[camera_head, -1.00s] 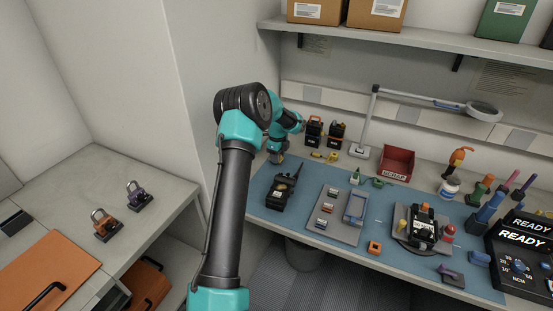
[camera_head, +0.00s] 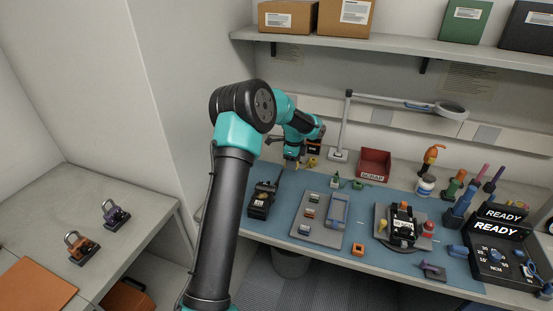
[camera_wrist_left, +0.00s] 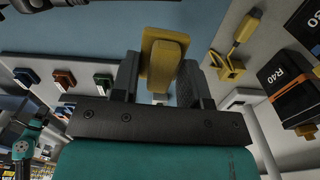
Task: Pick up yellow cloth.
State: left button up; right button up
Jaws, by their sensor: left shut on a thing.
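My left gripper (camera_head: 291,164) is at the back left of the blue work mat, pointing down. In the left wrist view its fingers (camera_wrist_left: 160,84) are shut on the yellow cloth (camera_wrist_left: 162,52), a small, blocky yellow piece. In the head view the cloth is mostly hidden by the gripper. I cannot tell whether it is clear of the bench. My right gripper is not in view.
A yellow connector piece (camera_head: 312,162) lies just right of the gripper. A red scrap bin (camera_head: 375,164) and a lamp (camera_head: 338,154) stand behind to the right.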

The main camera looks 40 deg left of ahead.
pick_arm(q)
jog(key=shift+w+d, duration=0.4)
jog(key=shift+d, duration=0.5)
jog(key=shift+w+d, duration=0.35)
jog(key=shift+d, duration=0.5)
jog(key=o, duration=0.4)
jog(key=shift+c, duration=1.6)
jog(key=shift+w, duration=0.1)
